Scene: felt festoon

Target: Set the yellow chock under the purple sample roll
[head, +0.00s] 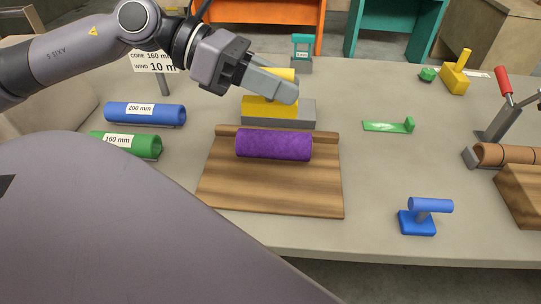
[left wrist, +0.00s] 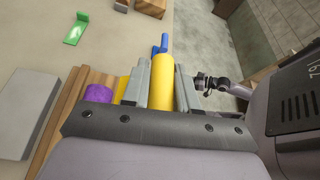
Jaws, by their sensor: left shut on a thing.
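The purple sample roll (head: 273,145) lies on a wooden board (head: 270,195), along the raised strip at its back edge. My left gripper (head: 270,84) is shut on the handle of the yellow chock (head: 268,108), just behind the roll. The chock's body shows below the fingers, in front of a grey block (head: 306,110); I cannot tell whether it touches the block. In the left wrist view the yellow handle (left wrist: 162,85) stands between the fingers, and the purple roll (left wrist: 98,94) shows to the left, partly hidden. My right gripper is not in view.
Blue (head: 146,113) and green (head: 128,143) labelled rolls lie at left. A blue handled block (head: 417,222) stands front right, a green gauge (head: 388,126) behind it. Another yellow handled block (head: 455,80) is at back right. The table between board and blue block is clear.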

